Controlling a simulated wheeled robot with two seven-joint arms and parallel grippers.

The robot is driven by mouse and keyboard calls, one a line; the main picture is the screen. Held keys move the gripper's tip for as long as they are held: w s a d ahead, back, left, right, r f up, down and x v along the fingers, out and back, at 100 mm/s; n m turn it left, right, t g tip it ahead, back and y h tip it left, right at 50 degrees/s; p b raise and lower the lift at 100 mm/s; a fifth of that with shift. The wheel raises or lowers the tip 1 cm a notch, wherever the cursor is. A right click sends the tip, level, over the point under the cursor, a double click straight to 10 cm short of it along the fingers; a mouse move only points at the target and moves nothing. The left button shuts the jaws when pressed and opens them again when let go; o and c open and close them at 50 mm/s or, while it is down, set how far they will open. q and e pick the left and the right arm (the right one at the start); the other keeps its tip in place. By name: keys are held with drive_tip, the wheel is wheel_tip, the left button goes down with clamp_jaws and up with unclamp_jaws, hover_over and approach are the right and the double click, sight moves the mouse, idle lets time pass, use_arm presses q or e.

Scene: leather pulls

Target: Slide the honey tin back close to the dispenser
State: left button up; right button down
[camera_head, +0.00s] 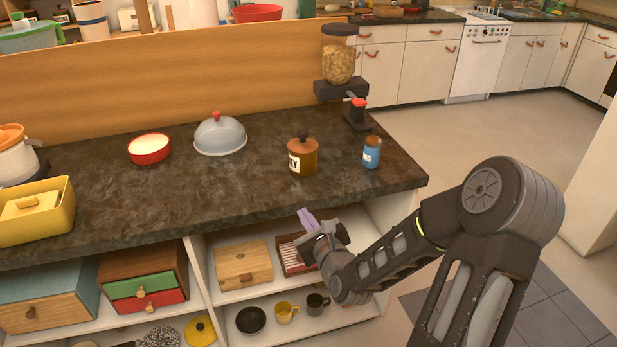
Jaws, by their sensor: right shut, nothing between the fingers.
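The honey tin (303,157) is an amber-brown, lidded jar with a dark knob and a white label partly reading "EY". It stands upright on the dark counter, left of a blue can. The dispenser (341,66), with a clear hopper of yellowish pieces and a black base with a red part, stands at the counter's back right, behind the tin and apart from it. My right gripper (307,220) is shut and empty, with purplish fingertips, in front of and below the counter's front edge, near the shelf opening. My left gripper does not show.
The blue can (372,152) stands right of the tin. A grey dome with a red knob (220,134) and a red bowl (149,149) stand to the left. A yellow box (38,212) sits at the far left. The counter's front edge (220,226) lies between gripper and tin.

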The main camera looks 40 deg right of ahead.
sight(305, 159)
drive_tip(key=s+d+r+m+t+h, duration=0.1)
drive_tip(key=d+r+m+h, duration=0.1)
drive_tip(key=d+r+m, duration=0.2)
drive_tip(key=shift+s+d+r+m+t, duration=0.2)
drive_tip(key=shift+d+r+m+t, duration=0.1)
drive_tip(key=shift+r, duration=0.2)
drive_tip(key=x, duration=1.4)
drive_tip(key=shift+f, duration=0.1)
drive_tip(key=shift+a, duration=0.1)
